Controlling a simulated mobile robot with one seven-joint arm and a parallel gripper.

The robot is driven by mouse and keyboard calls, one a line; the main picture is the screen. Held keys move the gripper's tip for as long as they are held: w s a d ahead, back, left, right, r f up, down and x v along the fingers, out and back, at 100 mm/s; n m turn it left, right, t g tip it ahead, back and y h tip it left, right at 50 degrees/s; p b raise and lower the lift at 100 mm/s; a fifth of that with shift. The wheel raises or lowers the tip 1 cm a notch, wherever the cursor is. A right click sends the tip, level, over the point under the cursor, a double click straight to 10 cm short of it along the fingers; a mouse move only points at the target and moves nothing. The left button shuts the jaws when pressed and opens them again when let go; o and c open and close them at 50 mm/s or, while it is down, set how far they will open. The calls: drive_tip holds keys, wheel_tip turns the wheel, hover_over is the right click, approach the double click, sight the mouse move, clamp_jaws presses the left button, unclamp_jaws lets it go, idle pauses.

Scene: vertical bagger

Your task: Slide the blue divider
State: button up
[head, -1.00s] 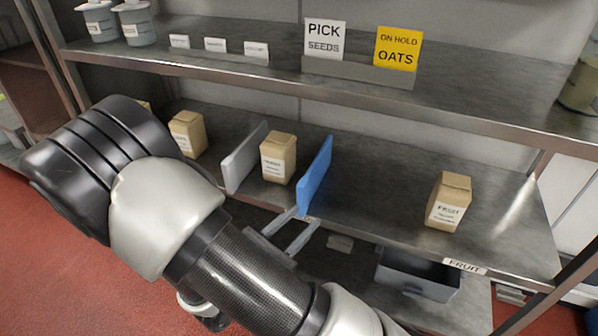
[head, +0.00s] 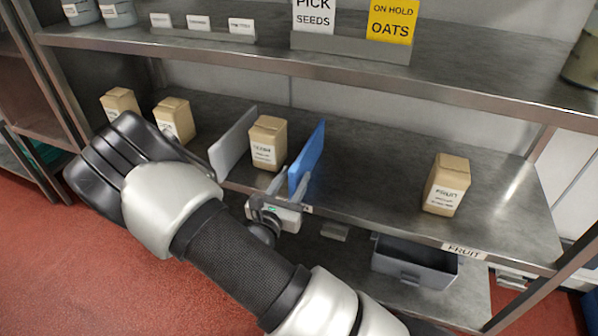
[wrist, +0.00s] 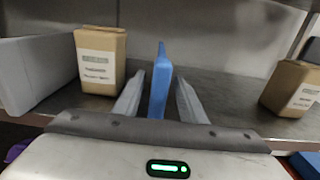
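The blue divider (head: 311,152) stands upright on the middle shelf (head: 375,187), right of a tan carton (head: 268,143). It shows end-on in the wrist view (wrist: 160,85). My gripper (head: 293,176) is at the shelf's front edge, open, with one finger on each side of the divider's front end. In the wrist view, my gripper (wrist: 161,78) has its fingers apart, and a gap shows between the divider and each finger. Whether either finger touches it farther in, I cannot tell.
A grey divider (head: 233,143) stands left of the tan carton, with two more cartons beyond it. A fruit carton (head: 446,186) stands far right; the shelf between it and the blue divider is bare. The upper shelf (head: 330,75) is overhead, and a grey bin (head: 415,265) is below.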

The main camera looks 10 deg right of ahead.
sight(309, 159)
drive_tip(key=shift+x, duration=2.1)
clamp_jaws()
